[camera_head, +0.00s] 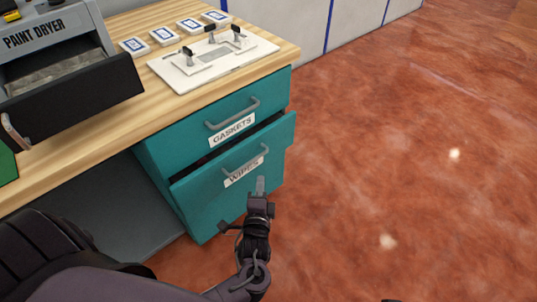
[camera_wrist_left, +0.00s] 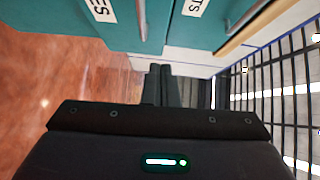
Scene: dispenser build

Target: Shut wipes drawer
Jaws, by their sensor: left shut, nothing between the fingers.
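The teal wipes drawer (camera_head: 215,192) is the lower drawer of the cabinet under the wooden counter. It stands partly open, its front sticking out past the gaskets drawer above it, with a dark gap along its top. It has a grey bar handle (camera_head: 246,160) and a white label reading WIPES (camera_head: 244,172). My left gripper (camera_head: 260,186) is shut and empty, in front of the drawer just below the label. I cannot tell whether it touches the drawer front.
The gaskets drawer (camera_head: 200,138) above looks shut. A paint dryer (camera_head: 50,45) with an open dark tray stands on the counter at left. A white plate with clamps (camera_head: 190,80) and several small boxes lie on the counter. The red floor (camera_head: 400,180) at right is clear.

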